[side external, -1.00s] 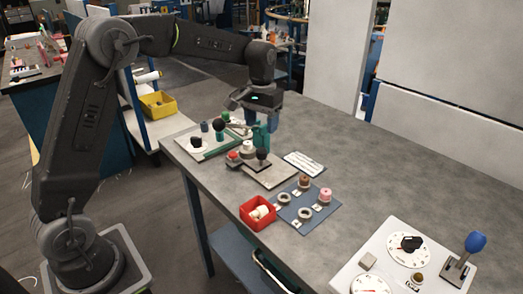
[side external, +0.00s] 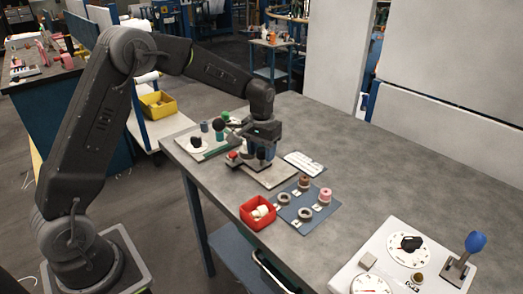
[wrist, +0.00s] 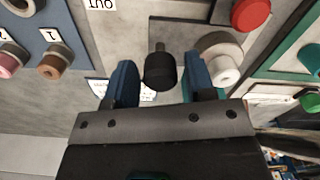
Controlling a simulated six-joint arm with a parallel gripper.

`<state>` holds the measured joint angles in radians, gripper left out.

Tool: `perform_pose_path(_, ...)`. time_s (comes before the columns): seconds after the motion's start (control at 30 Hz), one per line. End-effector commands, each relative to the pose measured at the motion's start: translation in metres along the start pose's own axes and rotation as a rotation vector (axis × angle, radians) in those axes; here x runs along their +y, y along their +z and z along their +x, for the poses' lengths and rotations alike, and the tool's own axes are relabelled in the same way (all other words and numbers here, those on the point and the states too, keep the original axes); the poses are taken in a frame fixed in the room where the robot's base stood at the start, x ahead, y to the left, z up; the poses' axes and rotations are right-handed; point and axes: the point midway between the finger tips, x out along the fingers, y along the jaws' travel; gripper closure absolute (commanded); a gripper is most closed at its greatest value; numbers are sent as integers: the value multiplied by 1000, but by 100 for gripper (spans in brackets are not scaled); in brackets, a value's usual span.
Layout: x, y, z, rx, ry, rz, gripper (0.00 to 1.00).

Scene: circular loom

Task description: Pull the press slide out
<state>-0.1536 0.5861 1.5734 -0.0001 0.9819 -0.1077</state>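The press slide's black knob (wrist: 160,70) stands on a short stem over a grey plate, between my gripper's two blue fingers in the wrist view. My gripper (wrist: 161,80) is open, with a gap between the knob and each finger. In the side view my gripper (side external: 260,158) is low over the press at the back of the table, and its fingers partly hide the knob. The press's pale base plate (side external: 276,178) shows in front of it. A white round part and a red button (wrist: 251,13) lie to the right of the knob in the wrist view.
A blue board (side external: 292,217) with several spools and rings lies in front of the press, with a red bin (side external: 257,222) beside it. A white printed card (side external: 312,160) lies to the right.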

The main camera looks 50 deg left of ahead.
Motion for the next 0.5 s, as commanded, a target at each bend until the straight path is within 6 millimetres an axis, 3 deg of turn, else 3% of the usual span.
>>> perform_pose_path(0.07, 0, 0, 0, 0, 0, 0, 58)
perform_pose_path(0.5, 0, 0, 0, 0, 0, 0, 100)
